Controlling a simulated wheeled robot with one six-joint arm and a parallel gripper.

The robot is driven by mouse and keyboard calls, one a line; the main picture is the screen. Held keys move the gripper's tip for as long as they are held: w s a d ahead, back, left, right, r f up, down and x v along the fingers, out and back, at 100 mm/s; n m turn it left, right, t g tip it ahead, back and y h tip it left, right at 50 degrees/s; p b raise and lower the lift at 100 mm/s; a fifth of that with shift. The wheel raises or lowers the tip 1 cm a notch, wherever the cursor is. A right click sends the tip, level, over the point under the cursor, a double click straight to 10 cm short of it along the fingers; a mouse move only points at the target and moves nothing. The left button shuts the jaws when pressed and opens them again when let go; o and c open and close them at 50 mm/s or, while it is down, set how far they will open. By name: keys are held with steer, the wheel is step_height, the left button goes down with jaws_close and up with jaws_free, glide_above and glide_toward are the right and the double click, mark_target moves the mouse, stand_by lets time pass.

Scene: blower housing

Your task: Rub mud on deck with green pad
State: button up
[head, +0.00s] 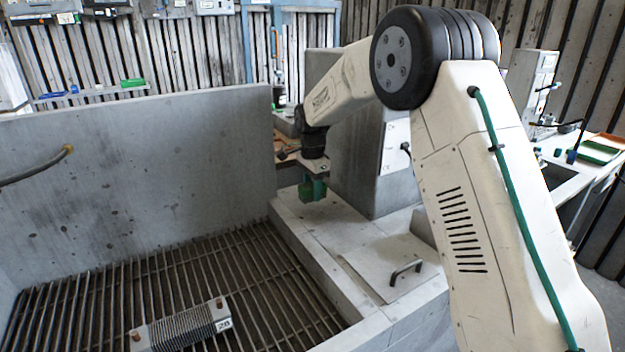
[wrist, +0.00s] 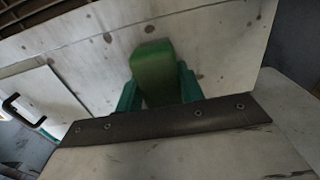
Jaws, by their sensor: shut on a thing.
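The green pad (head: 306,193) is held at the end of my arm, over the pale deck (head: 325,220) beside the grated pit. My gripper (head: 314,187) is shut on it and points down. In the wrist view the green pad (wrist: 152,72) sits between two teal fingers, with the pale deck (wrist: 90,70) behind it. Several small dark spots of mud (wrist: 193,47) show on the deck around the pad. The pad and fingers hide part of the deck. I cannot tell whether the pad touches the deck.
A hatch plate with a dark handle (head: 405,271) lies on the deck to the right. A grey block (head: 362,150) stands behind the gripper. The pit's grating (head: 260,265) holds a finned block (head: 180,327). A concrete wall (head: 140,160) bounds the pit at the back.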

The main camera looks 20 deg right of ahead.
steer(key=shift+r, duration=1.55)
